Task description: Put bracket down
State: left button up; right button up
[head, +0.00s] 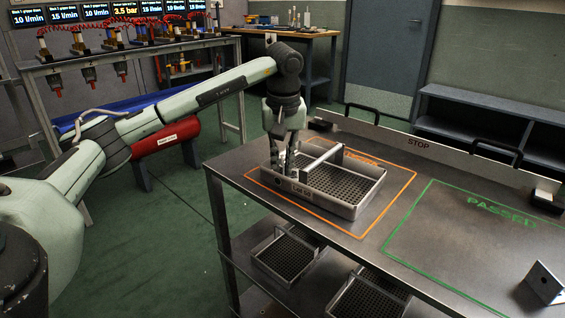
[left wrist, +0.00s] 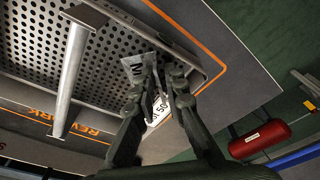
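My left gripper (head: 286,165) points down into the near left corner of a grey perforated tray (head: 368,192). In the left wrist view its fingers (left wrist: 160,72) are closed on a small pale metal bracket (left wrist: 136,68) with a dark mark on one face. The bracket is at the tray's corner, low over the perforated floor (left wrist: 62,42). I cannot tell whether it touches the floor. The fingers partly hide it. The tray stands in the orange REWORK outline on the bench. My right gripper is not in view.
A metal bar (head: 323,158) spans the tray beside the gripper. Another bracket (head: 544,282) with a hole stands at the bench's right. The green PASSED area (head: 480,240) is mostly bare. More trays (head: 287,254) sit on the lower shelf.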

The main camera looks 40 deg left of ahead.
aim_at(283, 163)
pick_arm(q)
jog(key=shift+o, duration=0.9)
jog(key=shift+r, duration=0.25)
jog(key=r, duration=0.5)
jog(key=r+p, duration=0.1)
jog(key=r, duration=0.2)
jog(key=shift+s+d, duration=0.4)
jog(key=r, duration=0.2)
jog(key=r+p, duration=0.1)
jog(key=shift+s+d+r, duration=0.2)
jog(key=shift+s+r, duration=0.05)
jog(key=shift+r, duration=0.15)
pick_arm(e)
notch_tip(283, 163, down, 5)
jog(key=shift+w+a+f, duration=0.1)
